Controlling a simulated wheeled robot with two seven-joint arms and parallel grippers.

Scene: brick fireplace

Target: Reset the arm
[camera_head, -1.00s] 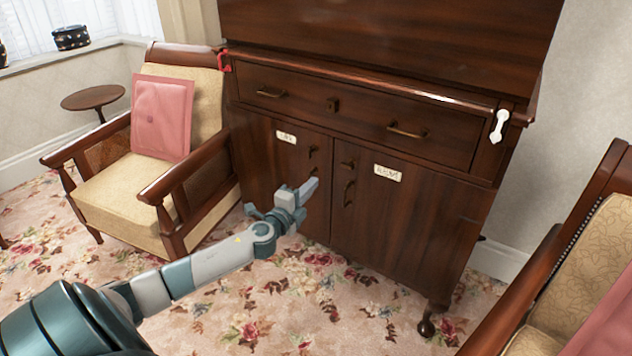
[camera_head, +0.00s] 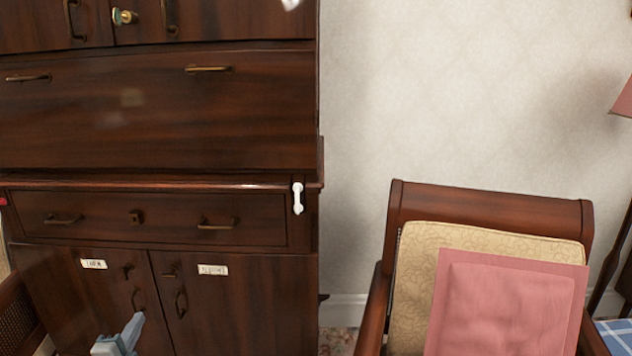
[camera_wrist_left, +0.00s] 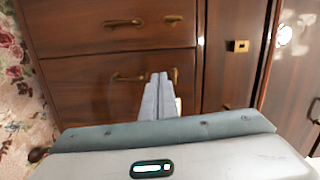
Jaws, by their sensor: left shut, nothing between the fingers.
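My left gripper (camera_head: 131,330) shows at the bottom left of the head view, in front of the lower doors of a dark wooden cabinet (camera_head: 240,305). Only its tip end is in the frame; the rest of the arm is cut off below. In the left wrist view the gripper's two grey fingers (camera_wrist_left: 159,82) lie together, shut and empty, pointing at the cabinet front. A door handle (camera_wrist_left: 130,77) shows just beside the fingertips; I cannot tell whether they touch. My right gripper is in neither view.
A wooden armchair (camera_head: 490,205) with a pink cushion (camera_head: 510,310) stands right of the cabinet. A white latch (camera_head: 298,198) is on the cabinet's right edge. Part of another chair (camera_head: 20,310) shows at the lower left. Bare wall (camera_head: 450,90) fills the upper right.

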